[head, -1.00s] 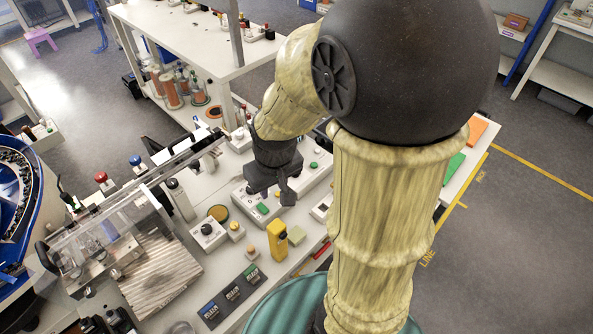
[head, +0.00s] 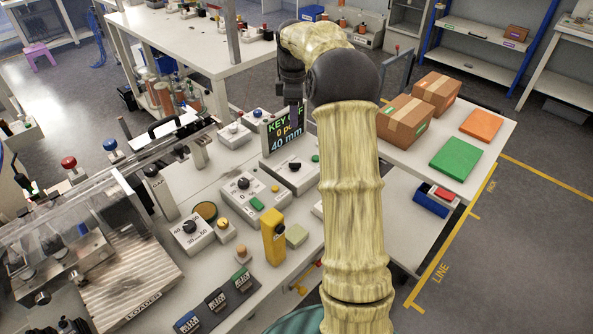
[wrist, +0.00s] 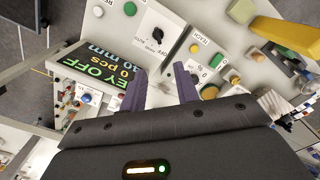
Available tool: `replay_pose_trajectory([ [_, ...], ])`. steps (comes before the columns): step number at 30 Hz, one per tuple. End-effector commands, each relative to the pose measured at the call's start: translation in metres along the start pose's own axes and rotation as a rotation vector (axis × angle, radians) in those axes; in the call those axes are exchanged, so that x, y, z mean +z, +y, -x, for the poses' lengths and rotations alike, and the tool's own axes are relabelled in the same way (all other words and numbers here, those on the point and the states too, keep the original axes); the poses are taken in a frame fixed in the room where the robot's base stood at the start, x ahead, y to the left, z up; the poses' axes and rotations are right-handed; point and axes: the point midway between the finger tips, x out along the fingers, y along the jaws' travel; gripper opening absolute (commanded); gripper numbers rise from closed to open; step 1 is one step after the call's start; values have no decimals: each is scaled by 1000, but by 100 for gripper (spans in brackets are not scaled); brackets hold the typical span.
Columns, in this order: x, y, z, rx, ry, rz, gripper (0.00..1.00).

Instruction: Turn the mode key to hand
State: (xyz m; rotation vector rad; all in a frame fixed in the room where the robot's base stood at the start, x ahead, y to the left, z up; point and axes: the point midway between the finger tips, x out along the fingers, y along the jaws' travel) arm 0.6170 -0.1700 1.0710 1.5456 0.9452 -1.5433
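A display (head: 279,132) reads KEY OFF, 0 pcs, 40 mm; it also shows in the wrist view (wrist: 93,70). In front of it is a white control box (head: 283,177) with a black knob (head: 295,166) and a green button. In the wrist view a black knob (wrist: 157,36) sits on a white plate beyond my fingertips; I cannot tell whether it is the mode key. My gripper (wrist: 160,77) is open and empty, its two purple fingers apart.
Another box (head: 233,188) with a knob and green button stands nearer, beside a dial box (head: 190,234). A yellow upright block (head: 273,242) stands at the front edge. Cardboard boxes (head: 404,121) and coloured mats lie on the right table. A clear-covered machine (head: 80,230) fills the left.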

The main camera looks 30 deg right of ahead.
Motion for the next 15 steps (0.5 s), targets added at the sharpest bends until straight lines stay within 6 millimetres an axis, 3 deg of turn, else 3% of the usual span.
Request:
replay_pose_trajectory([
  [15,6,7,-6,-7,1,33,31],
])
